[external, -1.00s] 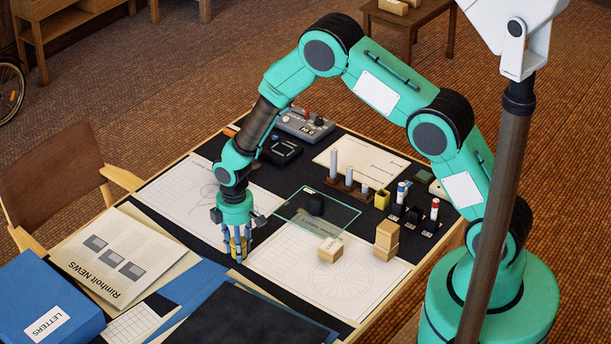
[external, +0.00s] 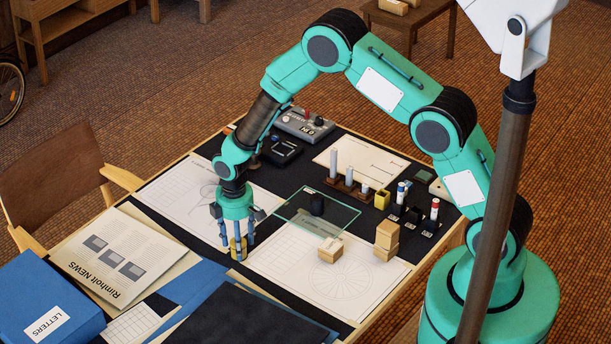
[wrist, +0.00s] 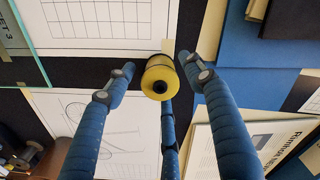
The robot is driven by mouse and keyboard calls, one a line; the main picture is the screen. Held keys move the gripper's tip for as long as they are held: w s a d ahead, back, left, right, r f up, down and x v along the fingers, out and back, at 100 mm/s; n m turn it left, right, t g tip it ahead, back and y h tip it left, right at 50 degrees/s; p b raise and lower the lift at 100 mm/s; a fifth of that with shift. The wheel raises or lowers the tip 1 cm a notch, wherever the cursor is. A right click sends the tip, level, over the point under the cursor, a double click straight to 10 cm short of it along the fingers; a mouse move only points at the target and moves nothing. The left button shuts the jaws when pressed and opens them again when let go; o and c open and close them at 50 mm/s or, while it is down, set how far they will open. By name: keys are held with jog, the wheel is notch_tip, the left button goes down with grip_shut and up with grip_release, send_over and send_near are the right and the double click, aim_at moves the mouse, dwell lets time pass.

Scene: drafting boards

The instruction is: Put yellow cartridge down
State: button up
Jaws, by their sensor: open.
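The yellow cartridge (external: 238,248) stands upright on the dark board, in the gap between two drawing sheets. It also shows from above in the wrist view (wrist: 158,77), a round yellow body with a dark centre. My gripper (external: 235,238) is right over it, fingers pointing down. In the wrist view my blue fingers (wrist: 160,90) are spread around the cartridge, with visible gaps at the left and right fingers. The third finger reaches close to its lower edge; I cannot tell whether it touches.
A glass plate (external: 318,214) with a black piece on it lies right of my gripper. Wooden blocks (external: 331,249) stand on the right drawing sheet (external: 350,285). A newspaper (external: 115,255) and a blue letters box (external: 45,305) lie at the front left.

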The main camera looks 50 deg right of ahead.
notch_tip(320, 180, up, 10)
jog(key=shift+r+p, duration=0.1)
jog(key=shift+p, duration=0.55)
dwell(0.5)
jog(key=s+d+r+m+t, duration=0.15)
jog(key=s+r, duration=0.35)
jog(key=r, duration=0.5)
jog(key=s+d+r+m, duration=0.15)
jog(key=s+r, duration=0.35)
jog(key=r, duration=0.6)
jog(key=s+d+r+m+t, duration=0.1)
jog(key=s+d+r, duration=0.25)
jog(key=r, duration=0.65)
jog(key=s+d+r+m+t, duration=0.1)
jog(key=s+r, duration=0.2)
jog(key=s, duration=0.6)
jog(key=s+d+r+m+t, duration=0.1)
jog(key=s+r, duration=0.3)
jog(key=s, duration=0.5)
jog(key=s+d+r+m+t, duration=0.1)
jog(key=s+r+m, duration=0.2)
jog(key=s, duration=0.5)
jog(key=shift+s+d+r, duration=0.25)
jog(key=shift+s+r, duration=0.15)
jog(key=shift+r, duration=0.05)
jog(key=shift+f, duration=0.1)
